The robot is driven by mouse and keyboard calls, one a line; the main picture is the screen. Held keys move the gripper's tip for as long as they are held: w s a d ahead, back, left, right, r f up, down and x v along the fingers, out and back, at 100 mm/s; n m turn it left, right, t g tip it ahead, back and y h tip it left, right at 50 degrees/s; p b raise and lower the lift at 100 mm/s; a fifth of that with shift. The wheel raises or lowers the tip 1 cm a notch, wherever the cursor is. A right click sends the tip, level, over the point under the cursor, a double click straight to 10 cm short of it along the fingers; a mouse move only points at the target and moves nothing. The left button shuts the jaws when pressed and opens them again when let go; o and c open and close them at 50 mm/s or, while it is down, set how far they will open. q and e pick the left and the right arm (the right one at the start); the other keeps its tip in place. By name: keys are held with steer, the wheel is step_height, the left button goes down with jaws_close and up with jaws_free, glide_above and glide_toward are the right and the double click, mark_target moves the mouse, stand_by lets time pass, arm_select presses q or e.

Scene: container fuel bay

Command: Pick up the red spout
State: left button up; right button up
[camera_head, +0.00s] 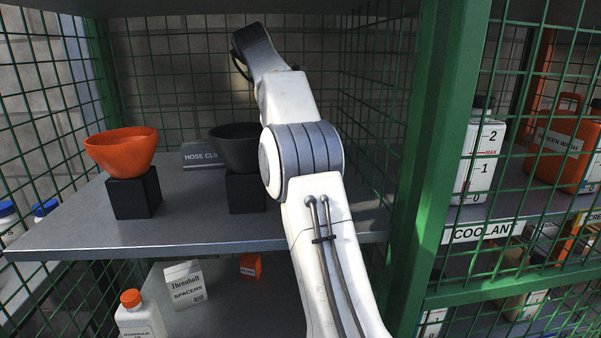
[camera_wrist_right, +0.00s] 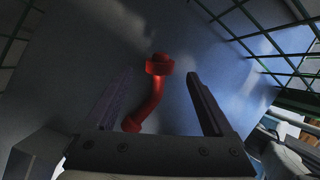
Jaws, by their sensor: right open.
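The red spout (camera_wrist_right: 156,92), a bent tube with a wider collar at one end, lies on a grey shelf surface in the right wrist view. My right gripper (camera_wrist_right: 158,76) is open, with one finger on each side of the spout in the picture. The spout's collar shows near the fingertips, and its other end is near the gripper's base. Neither finger visibly touches it. In the head view the spout and the right gripper are hidden behind my white arm. My left gripper is in neither view.
On the upper shelf (camera_head: 200,220) stand an orange bowl (camera_head: 122,148) and a dark bowl (camera_head: 238,152), each on a black block. A green post (camera_head: 440,150) stands right of my arm. Green mesh surrounds the shelf. A lower shelf holds a spacers box (camera_head: 185,284) and a white bottle (camera_head: 138,318).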

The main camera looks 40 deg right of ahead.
steer(key=b+x, duration=0.2)
steer(key=x, duration=0.1)
steer(key=shift+f, duration=0.35)
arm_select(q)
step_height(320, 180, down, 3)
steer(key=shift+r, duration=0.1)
arm_select(e)
steer(key=shift+r, duration=0.1)
jaws_close()
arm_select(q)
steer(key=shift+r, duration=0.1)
arm_select(e)
steer(key=shift+r, duration=0.1)
